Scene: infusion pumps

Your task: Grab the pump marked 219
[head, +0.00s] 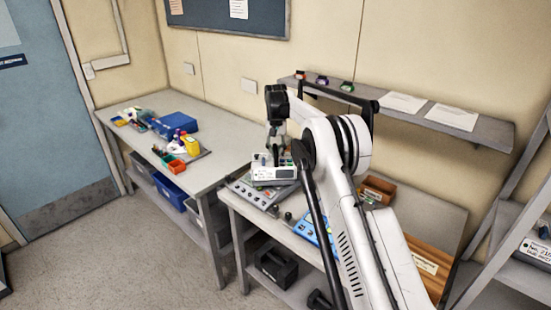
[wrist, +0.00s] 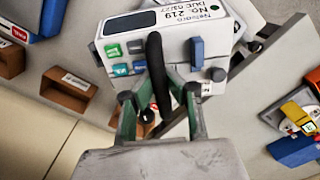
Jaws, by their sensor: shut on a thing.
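In the head view the pump (head: 274,174) is at the left end of the near bench. My gripper (wrist: 159,98) is shut on the pump's black handle, between its green fingers. In the head view my gripper (head: 276,138) is directly above the pump, pointing down. I cannot tell whether the pump is clear of what lies under it.
A grey panel device (head: 250,190) lies just below the pump. A blue device (head: 305,228) and a brown bin (head: 377,190) are on the same bench. The left bench (head: 215,150) has clear room at its right. A wall shelf (head: 400,112) runs behind my arm.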

